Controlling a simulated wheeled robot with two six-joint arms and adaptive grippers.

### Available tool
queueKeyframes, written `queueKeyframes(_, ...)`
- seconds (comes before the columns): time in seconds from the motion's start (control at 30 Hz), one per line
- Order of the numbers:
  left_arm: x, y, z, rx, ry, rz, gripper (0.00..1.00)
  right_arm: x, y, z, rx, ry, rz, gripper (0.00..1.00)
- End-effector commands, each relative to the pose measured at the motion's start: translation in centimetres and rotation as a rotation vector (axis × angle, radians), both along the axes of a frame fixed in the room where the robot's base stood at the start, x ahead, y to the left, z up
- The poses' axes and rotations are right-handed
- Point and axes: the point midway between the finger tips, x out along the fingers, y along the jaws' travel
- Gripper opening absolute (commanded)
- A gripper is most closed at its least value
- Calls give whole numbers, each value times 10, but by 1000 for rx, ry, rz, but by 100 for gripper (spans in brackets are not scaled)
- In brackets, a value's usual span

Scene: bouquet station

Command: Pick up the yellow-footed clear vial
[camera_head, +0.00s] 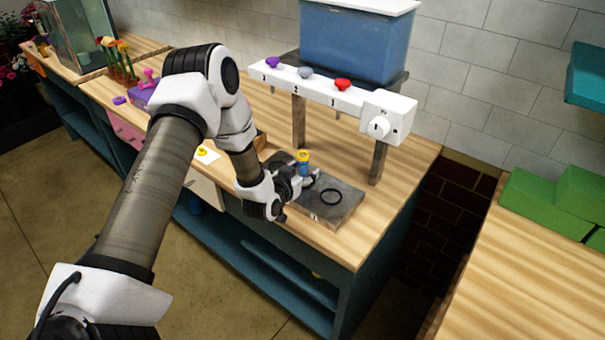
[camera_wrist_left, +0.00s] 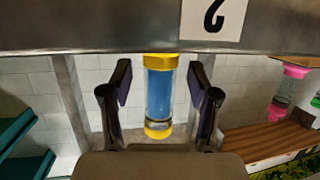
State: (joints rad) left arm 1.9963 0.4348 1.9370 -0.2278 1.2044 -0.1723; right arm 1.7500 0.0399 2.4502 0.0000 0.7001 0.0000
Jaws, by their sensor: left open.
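The yellow-footed clear vial (camera_head: 303,168) holds blue liquid and stands upright on a dark grey tray (camera_head: 345,211) on the wooden counter. In the left wrist view, which looks upside down, the vial (camera_wrist_left: 160,95) shows yellow ends and a short clear band near one end. My left gripper (camera_head: 299,183) is low beside the vial. In the wrist view the open fingers of this gripper (camera_wrist_left: 160,100) stand on either side of the vial, with a visible gap on both sides. The right gripper is not in view.
A white dispenser bar (camera_head: 310,90) with coloured knobs stands on posts behind the tray, under a blue tank (camera_head: 357,42). A pink-ended vial (camera_wrist_left: 285,92) shows in the wrist view. Green blocks (camera_head: 545,205) lie on the right counter.

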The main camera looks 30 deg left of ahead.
Motion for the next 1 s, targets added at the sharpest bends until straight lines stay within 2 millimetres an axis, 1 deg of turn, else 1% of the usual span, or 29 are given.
queueKeyframes(0.03, 0, 0, 0, 0, 0, 0, 61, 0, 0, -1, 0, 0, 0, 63)
queueKeyframes(0.07, 0, 0, 0, 0, 0, 0, 54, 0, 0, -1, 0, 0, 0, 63)
queueKeyframes(0.1, 0, 0, 0, 0, 0, 0, 40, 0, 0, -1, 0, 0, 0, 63)
queueKeyframes(0.17, 0, 0, 0, 0, 0, 0, 18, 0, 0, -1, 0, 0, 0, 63)
queueKeyframes(0.2, 0, 0, 0, 0, 0, 0, 4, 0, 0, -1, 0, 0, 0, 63)
queueKeyframes(0.23, 0, 0, 0, 0, 1, 0, 0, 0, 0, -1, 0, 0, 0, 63)
queueKeyframes(0.67, 0, 0, 3, -1, 1, 0, 0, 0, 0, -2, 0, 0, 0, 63)
queueKeyframes(0.87, 0, 0, 20, -1, -3, 0, 0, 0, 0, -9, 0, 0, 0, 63)
queueKeyframes(0.97, 0, 0, 34, -1, -5, 1, 0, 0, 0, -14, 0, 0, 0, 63)
queueKeyframes(1.0, -6, -1, 35, -4, 0, 1, 0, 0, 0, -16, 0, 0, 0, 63)
